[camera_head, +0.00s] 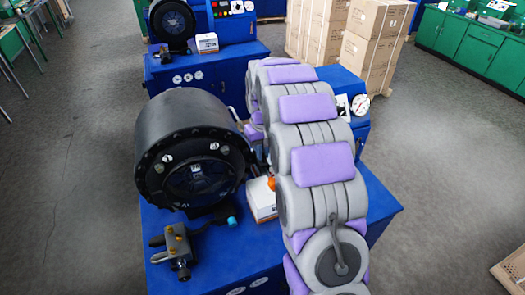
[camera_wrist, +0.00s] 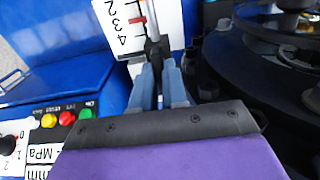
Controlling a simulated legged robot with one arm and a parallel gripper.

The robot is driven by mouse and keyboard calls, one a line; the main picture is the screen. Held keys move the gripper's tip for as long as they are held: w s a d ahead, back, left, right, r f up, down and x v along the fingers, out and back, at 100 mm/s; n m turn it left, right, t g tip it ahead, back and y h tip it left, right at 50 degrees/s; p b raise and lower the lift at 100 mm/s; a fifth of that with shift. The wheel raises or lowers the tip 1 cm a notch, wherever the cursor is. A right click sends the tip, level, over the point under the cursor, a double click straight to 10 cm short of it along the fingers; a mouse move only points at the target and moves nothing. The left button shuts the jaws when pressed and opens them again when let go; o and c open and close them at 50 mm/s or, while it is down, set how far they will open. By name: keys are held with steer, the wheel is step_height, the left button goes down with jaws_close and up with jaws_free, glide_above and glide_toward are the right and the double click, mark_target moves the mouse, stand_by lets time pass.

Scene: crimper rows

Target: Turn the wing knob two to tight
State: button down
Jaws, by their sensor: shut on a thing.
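In the wrist view, my gripper (camera_wrist: 160,68) is shut on the wing knob (camera_wrist: 153,32), a thin grey upright piece between the two blue-grey fingers. A white scale plate (camera_wrist: 122,32) with the numbers 2, 3 and 4 and red marks sits right behind the knob. The numbers appear upside down. The fingers cover the lower part of the knob, so its exact angle is hard to tell. In the head view, my arm hides the gripper and the knob; a white plate (camera_head: 342,106) shows beside the arm on the blue machine.
Yellow (camera_wrist: 48,120), red (camera_wrist: 67,117) and green (camera_wrist: 85,114) buttons are on the blue panel at left. Dark round machine parts (camera_wrist: 275,70) crowd the right. In the head view, a black crimper head (camera_head: 190,105), a metal block (camera_head: 178,245) and a white box (camera_head: 262,198) stand on the blue bench.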

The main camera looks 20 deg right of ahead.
steer(key=m, duration=0.4)
steer(key=shift+r, duration=0.1)
steer(key=m+p, duration=0.1)
steer(key=m, duration=0.4)
steer(key=m+p, duration=0.1)
steer(key=m, duration=0.3)
steer(key=shift+r+m, duration=0.1)
steer(key=shift+m, duration=0.2)
steer(key=shift+w+m+p, duration=0.1)
steer(key=shift+m+p, duration=0.25)
steer(key=shift+m, duration=1.75)
steer(key=c, duration=1.2)
jaws_free()
steer(key=shift+o, duration=0.2)
